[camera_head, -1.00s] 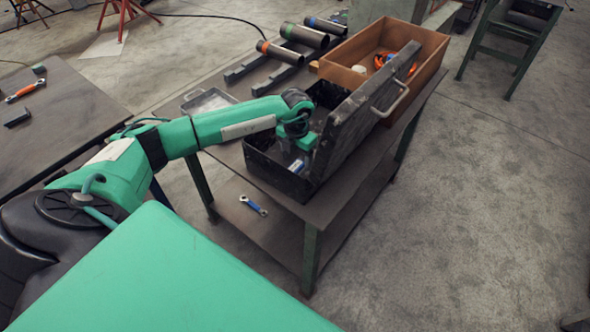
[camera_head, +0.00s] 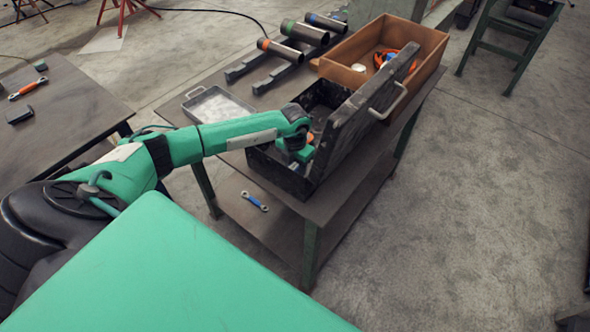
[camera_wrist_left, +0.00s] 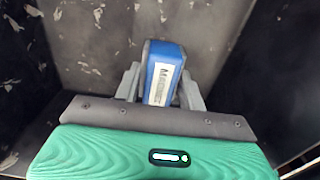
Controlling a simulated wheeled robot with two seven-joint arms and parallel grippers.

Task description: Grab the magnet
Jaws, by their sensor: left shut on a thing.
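The magnet, a blue block with a white label (camera_wrist_left: 163,80), sits between the two grey fingers in the left wrist view. My left gripper (camera_wrist_left: 160,88) is shut on it, with one finger on each side. In the head view my left gripper (camera_head: 296,163) reaches down into the open black toolbox (camera_head: 262,165), where the arm hides the magnet. The toolbox's dark, scratched inside fills the left wrist view around the magnet. My right gripper is not in view.
The toolbox's lid (camera_head: 357,115) stands raised just right of my gripper. A brown bin (camera_head: 430,70) with orange items stands behind it. A grey tray (camera_head: 190,97) and several pipes (camera_head: 281,51) share the table.

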